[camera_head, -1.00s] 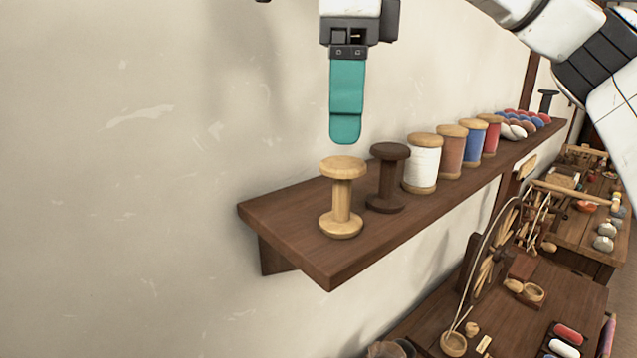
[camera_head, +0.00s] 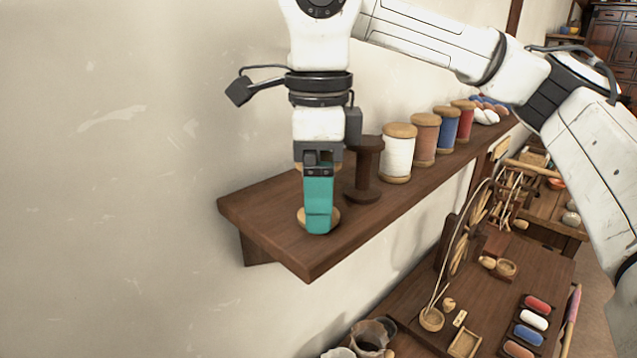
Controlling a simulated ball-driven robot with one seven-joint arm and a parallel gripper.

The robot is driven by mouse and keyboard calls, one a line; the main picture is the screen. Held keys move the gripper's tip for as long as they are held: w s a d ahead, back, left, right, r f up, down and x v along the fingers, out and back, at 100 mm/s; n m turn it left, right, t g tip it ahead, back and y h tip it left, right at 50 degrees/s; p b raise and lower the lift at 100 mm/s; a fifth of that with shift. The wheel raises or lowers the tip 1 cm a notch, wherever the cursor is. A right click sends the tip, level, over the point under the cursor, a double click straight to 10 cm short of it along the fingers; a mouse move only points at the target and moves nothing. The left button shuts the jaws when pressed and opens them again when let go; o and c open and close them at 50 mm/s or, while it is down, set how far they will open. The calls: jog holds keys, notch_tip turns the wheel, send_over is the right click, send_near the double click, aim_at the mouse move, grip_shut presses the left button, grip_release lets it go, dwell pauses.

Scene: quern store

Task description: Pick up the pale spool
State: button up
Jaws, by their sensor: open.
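The pale spool (camera_head: 333,218) stands upright at the near left end of the brown wall shelf (camera_head: 262,232). My gripper (camera_head: 319,228) is lowered in front of it, jaws pointing down. Its teal finger covers most of the spool, so only parts of the base flange and a sliver of the top show. One finger hides the other, and I cannot tell whether the spool is between them. The jaws are open. A dark brown empty spool (camera_head: 365,172) stands just to the right of the gripper.
A white thread spool (camera_head: 398,155), a brown one (camera_head: 424,140), a blue one (camera_head: 445,126) and a red one (camera_head: 463,118) line the shelf farther right. The plaster wall runs behind.

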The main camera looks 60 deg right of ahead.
jog(key=c, duration=1.2)
jog(key=shift+o, duration=0.2)
jog(key=shift+r, duration=0.15)
notch_tip(320, 180, up, 9)
jog(key=shift+b, duration=0.85)
jog(key=shift+r, duration=0.35)
